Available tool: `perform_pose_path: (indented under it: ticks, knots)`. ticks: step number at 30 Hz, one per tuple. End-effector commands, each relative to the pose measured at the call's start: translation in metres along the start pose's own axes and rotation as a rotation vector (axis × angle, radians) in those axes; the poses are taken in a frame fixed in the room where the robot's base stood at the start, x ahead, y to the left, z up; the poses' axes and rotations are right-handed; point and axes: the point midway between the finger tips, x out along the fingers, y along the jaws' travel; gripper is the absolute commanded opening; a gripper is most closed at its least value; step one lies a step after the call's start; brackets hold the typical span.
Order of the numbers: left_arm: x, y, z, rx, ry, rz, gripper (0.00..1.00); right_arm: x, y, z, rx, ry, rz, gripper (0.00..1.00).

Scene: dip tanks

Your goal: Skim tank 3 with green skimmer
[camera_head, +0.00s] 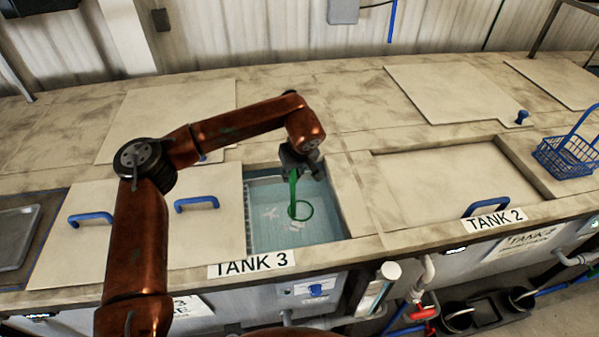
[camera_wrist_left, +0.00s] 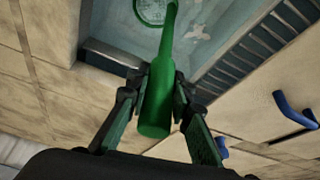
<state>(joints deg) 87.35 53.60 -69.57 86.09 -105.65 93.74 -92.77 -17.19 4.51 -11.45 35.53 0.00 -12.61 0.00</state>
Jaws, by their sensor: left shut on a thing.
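The green skimmer (camera_head: 299,209) hangs over the open tank 3 (camera_head: 262,233), its round head low at the blue water, where small pale bits float. I cannot tell whether the head touches the water. My left gripper (camera_head: 299,161) is shut on the skimmer's handle above the tank. In the left wrist view the skimmer (camera_wrist_left: 158,105) runs up between the fingers of the left gripper (camera_wrist_left: 160,85), and its mesh head shows at the top edge. A "TANK 3" label (camera_head: 251,264) is on the front edge. My right gripper is not in view.
Tank 2's lid (camera_head: 440,185) with a blue handle lies to the right. A blue wire basket (camera_head: 570,154) stands at the far right. Pale covers (camera_head: 195,232) with blue handles lie left of tank 3. A grey tray (camera_head: 15,238) is at the left edge.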

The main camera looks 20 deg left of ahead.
Motion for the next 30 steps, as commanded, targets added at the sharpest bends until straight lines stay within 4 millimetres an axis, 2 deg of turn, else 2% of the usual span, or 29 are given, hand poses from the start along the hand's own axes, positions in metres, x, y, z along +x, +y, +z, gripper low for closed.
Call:
perform_pose_path:
  ticks: [30]
  knots:
    - [0.005, -0.083, -0.018, -0.003, 0.001, 0.001, 0.0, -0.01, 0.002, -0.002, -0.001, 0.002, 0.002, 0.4]
